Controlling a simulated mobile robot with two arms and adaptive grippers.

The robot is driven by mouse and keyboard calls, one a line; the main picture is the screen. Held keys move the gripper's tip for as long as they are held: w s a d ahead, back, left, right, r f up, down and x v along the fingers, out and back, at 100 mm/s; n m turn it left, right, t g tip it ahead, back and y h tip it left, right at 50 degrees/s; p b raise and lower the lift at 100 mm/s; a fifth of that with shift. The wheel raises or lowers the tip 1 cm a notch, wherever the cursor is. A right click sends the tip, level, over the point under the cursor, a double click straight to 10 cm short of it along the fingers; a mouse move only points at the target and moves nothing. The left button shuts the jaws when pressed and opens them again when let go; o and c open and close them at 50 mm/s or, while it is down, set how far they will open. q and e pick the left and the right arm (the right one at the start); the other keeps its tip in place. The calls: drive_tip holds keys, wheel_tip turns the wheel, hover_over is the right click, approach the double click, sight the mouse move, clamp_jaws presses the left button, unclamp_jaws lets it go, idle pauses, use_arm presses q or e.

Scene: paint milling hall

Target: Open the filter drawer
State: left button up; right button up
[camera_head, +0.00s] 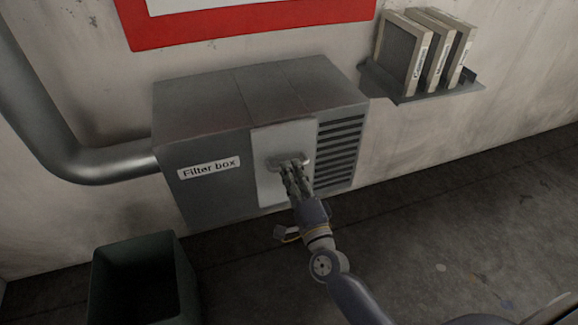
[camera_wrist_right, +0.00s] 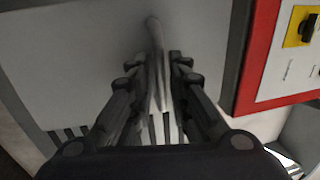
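The grey filter box (camera_head: 205,190) is on the wall in the head view, with a "Filter box" label on its front. The filter drawer's light grey front panel (camera_head: 268,140) looks flush with the box front. Its bar handle (camera_head: 274,164) is partly covered by my right gripper (camera_head: 293,163). In the right wrist view the handle (camera_wrist_right: 154,35) runs between the fingertips of my right gripper (camera_wrist_right: 158,62), which are closed in on both sides of it. My left gripper is not in view.
A dark open bin (camera_head: 133,252) stands on the floor at lower left. A pipe (camera_head: 105,167) enters the box's left side. A wall shelf (camera_head: 432,94) at upper right holds framed filters (camera_head: 398,55). The floor at right (camera_head: 460,220) is mostly clear.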

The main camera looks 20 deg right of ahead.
drive_tip(key=shift+w+r, duration=0.2)
drive_tip(key=shift+w, duration=1)
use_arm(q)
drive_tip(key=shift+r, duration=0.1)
use_arm(e)
clamp_jaws()
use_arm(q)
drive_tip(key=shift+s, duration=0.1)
use_arm(e)
drive_tip(key=shift+s+f, duration=0.1)
drive_tip(key=shift+s, duration=0.05)
